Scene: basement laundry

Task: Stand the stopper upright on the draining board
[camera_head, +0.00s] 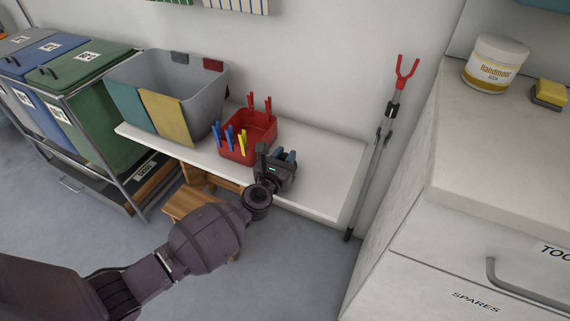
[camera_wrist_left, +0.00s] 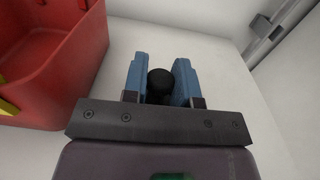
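My left gripper (camera_head: 276,165) is over the white board (camera_head: 325,185), just right of the red basket. In the left wrist view its two blue fingers (camera_wrist_left: 160,80) stand either side of a dark, rounded object (camera_wrist_left: 160,79), which looks like the stopper. The fingers appear to touch it on both sides. Its lower part is hidden, so I cannot tell whether it rests on the board. In the head view the gripper hides it. The white board also shows in the left wrist view (camera_wrist_left: 235,105). My right gripper is in neither view.
The red basket (camera_head: 236,151) with colored pegs stands close left of the gripper; a grey tub (camera_head: 200,95) with cloths is beyond it. A grabber stick (camera_head: 384,140) leans on the wall at right. The board's right end is clear. A white cabinet (camera_head: 480,180) stands farther right.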

